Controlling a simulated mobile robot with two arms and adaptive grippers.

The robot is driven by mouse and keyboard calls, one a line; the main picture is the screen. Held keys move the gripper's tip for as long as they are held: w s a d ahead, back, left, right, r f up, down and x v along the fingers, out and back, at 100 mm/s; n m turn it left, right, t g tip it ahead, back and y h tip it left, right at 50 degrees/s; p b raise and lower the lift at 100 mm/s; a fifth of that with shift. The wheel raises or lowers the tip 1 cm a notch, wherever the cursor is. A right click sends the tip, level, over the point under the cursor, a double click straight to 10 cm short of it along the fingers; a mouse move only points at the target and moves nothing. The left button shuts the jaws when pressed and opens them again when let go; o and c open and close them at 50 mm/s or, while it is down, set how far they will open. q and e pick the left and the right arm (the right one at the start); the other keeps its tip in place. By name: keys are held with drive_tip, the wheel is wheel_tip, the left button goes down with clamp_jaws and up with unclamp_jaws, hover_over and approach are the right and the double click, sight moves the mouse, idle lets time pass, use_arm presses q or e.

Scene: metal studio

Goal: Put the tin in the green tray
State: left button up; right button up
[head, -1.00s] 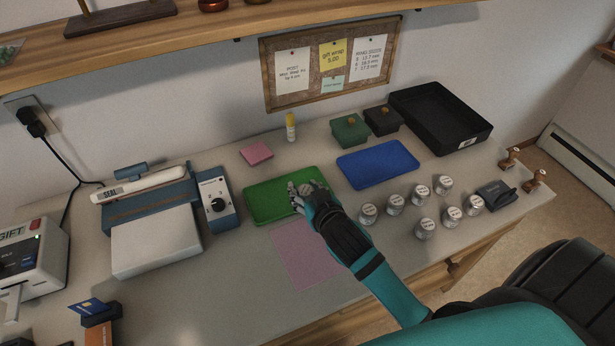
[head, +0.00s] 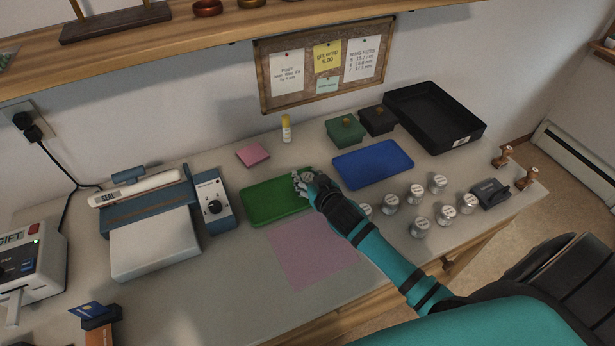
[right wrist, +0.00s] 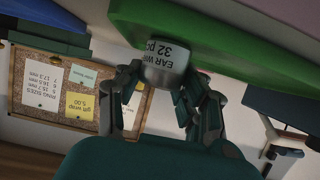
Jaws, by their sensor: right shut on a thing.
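The green tray (head: 268,207) lies flat at the middle of the bench and is bare on its left part. My right gripper (head: 303,180) is at the tray's right end, shut on a small silver tin with a pale top. In the right wrist view the tin (right wrist: 166,66), its label reading "EAR WIR" and "32 pc", sits between the fingers (right wrist: 160,92) against the green tray (right wrist: 215,38). I cannot tell whether the tin touches the tray floor. My left gripper is not in view.
Several similar tins (head: 419,226) stand right of my arm. A blue tray (head: 372,163) lies right of the green one, with a black tray (head: 437,118) behind. A pink sheet (head: 310,252) lies in front.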

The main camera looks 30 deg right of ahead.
drive_tip(key=shift+f, duration=0.1)
drive_tip(key=o, duration=1.1)
drive_tip(key=shift+o, duration=0.2)
drive_tip(key=shift+s+r, duration=0.15)
drive_tip(key=shift+r, duration=0.05)
drive_tip(key=v, duration=1.1)
drive_tip(key=shift+s+r, duration=0.1)
drive_tip(key=shift+s, duration=0.25)
